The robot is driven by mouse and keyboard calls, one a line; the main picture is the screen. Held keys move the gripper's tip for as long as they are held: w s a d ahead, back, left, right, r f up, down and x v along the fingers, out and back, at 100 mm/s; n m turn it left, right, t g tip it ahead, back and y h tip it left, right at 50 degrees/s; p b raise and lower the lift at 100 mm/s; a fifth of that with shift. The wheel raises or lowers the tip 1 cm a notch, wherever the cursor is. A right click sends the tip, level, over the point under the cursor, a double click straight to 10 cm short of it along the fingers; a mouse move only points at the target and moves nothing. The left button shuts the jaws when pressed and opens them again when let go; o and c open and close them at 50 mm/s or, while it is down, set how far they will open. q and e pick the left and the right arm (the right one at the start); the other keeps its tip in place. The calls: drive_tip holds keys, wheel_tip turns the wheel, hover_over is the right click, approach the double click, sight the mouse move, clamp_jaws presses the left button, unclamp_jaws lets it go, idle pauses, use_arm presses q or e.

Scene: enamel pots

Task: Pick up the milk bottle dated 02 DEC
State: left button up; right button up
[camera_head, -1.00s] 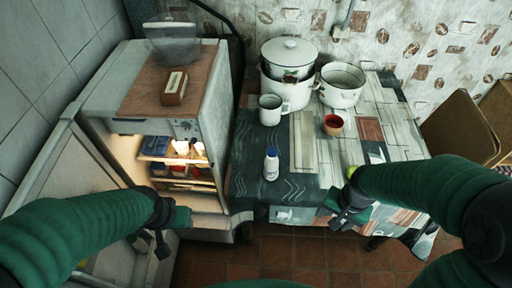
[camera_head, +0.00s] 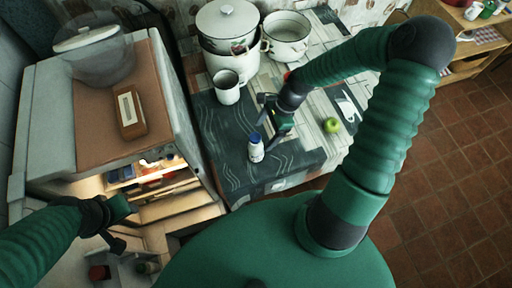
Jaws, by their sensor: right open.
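A small white bottle with a blue cap (camera_head: 256,148) stands upright near the front left part of the table. Its label is too small to read, so I cannot tell its date. My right gripper (camera_head: 270,112) is open just behind and to the right of the bottle, apart from it as far as I can see. My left gripper (camera_head: 118,226) is at the lower left, in front of the open fridge (camera_head: 195,150). Its jaws are not clear. Items on the lit fridge shelves are partly hidden.
A white mug (camera_head: 227,88), a lidded enamel pot (camera_head: 228,25) and an open pot (camera_head: 286,38) stand behind the bottle. A green apple (camera_head: 331,125) lies to the right on the table. A brown box (camera_head: 129,112) lies on the fridge. The table's front edge is clear.

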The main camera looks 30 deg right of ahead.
sight(256, 145)
drive_tip(key=a+f, duration=0.1)
drive_tip(key=w+f, duration=0.1)
drive_tip(key=shift+w+a+f, duration=0.1)
drive_tip(key=shift+a+f, duration=0.25)
drive_tip(key=f, duration=0.1)
drive_tip(key=a+f, duration=0.1)
drive_tip(key=f, duration=0.1)
drive_tip(key=a+f, duration=0.1)
drive_tip(key=shift+s+f, duration=0.15)
drive_tip(key=shift+s, duration=0.25)
drive_tip(key=shift+w+d+f, duration=0.15)
drive_tip(key=shift+d+f, duration=0.1)
drive_tip(key=c, duration=0.3)
drive_tip(key=shift+a+r, duration=0.1)
drive_tip(key=shift+a, duration=0.15)
drive_tip(key=c, duration=0.7)
drive_tip(key=shift+d, duration=0.15)
clamp_jaws()
